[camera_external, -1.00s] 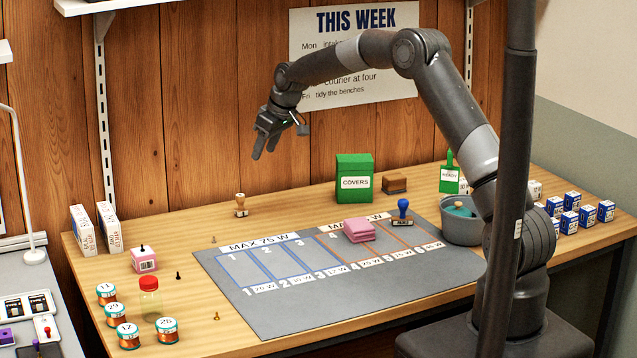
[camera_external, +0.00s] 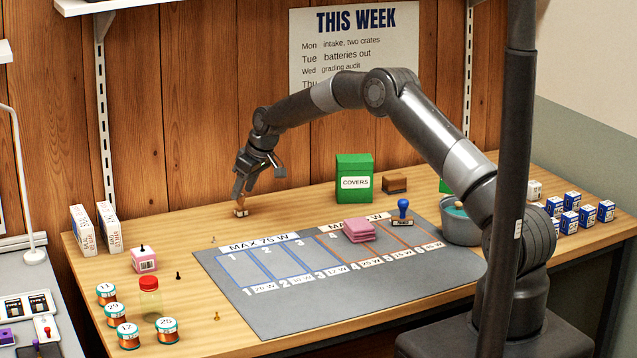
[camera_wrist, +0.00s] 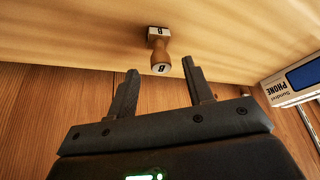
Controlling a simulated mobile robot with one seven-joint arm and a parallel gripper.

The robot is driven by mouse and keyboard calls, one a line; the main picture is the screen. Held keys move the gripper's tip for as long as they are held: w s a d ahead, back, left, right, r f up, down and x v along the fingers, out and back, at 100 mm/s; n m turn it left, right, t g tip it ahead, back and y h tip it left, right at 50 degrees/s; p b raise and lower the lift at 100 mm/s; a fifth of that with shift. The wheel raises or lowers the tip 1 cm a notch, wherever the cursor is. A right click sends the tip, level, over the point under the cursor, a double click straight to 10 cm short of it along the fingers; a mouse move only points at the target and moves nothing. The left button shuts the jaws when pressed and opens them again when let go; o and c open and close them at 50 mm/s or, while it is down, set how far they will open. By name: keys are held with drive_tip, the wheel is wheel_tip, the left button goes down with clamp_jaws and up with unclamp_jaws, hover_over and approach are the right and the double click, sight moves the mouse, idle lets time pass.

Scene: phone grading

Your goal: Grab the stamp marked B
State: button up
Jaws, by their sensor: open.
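A small wooden stamp (camera_external: 240,208) stands upright on the table near the wooden wall, left of the grey mat. In the wrist view the stamp (camera_wrist: 158,50) shows a dark letter on its handle top and on its base block; it looks like a B. My gripper (camera_external: 245,186) is open just above the stamp and points down at it. In the wrist view the two fingers of my gripper (camera_wrist: 161,72) are apart, with the stamp's handle between or just beyond their tips. I cannot tell whether a finger touches it.
A blue-handled stamp (camera_external: 402,213) stands at the mat's back right. The grey mat (camera_external: 300,318) bears pink cloths (camera_external: 359,230). A green COVERS box (camera_external: 354,178) stands right of my gripper. White boxes (camera_external: 110,227) stand at the left. The table around the wooden stamp is clear.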

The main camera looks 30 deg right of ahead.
sight(241, 205)
drive_tip(key=shift+x, duration=1.65)
drive_tip(key=shift+a, duration=0.1)
drive_tip(key=shift+c, duration=0.5)
clamp_jaws()
